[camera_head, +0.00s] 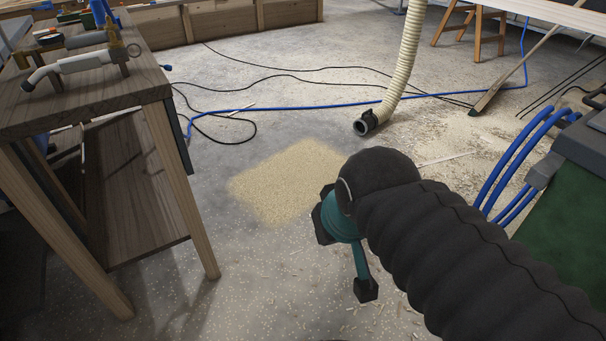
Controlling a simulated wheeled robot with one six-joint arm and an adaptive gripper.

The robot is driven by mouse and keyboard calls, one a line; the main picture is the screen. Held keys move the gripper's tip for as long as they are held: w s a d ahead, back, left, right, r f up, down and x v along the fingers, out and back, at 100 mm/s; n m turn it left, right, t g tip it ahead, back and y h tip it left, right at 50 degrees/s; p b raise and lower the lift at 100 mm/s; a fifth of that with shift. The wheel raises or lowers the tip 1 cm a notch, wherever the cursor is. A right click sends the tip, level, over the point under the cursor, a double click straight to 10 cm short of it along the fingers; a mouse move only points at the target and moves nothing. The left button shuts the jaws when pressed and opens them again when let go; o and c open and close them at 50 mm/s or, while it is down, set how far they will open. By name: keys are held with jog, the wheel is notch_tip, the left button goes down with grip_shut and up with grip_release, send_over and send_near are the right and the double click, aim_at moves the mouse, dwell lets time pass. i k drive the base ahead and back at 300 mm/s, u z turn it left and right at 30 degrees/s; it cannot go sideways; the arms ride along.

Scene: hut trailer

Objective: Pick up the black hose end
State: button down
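The black hose end (366,123) is a short dark round cuff with an open mouth. It sits on the lower end of a cream ribbed hose (402,62) that hangs from above at the top middle. The cuff is at floor level, its mouth facing left and toward me. My gripper (345,252), teal with dark tips, is in the lower middle, nearer to me and well apart from the hose end. It points down and holds nothing that I can see. My dark sleeved arm hides part of it, so its opening is unclear.
A wooden workbench (85,95) with tools stands at left. A sawdust patch (288,182) lies on the floor before the hose end. A blue cable (300,105) and black cables (290,76) cross the floor. A green machine (570,215) with blue hoses is at right.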

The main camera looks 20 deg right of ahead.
aim_at(369, 121)
jog(key=z, duration=0.6)
jog(key=i, duration=0.85)
jog(key=z, duration=0.45)
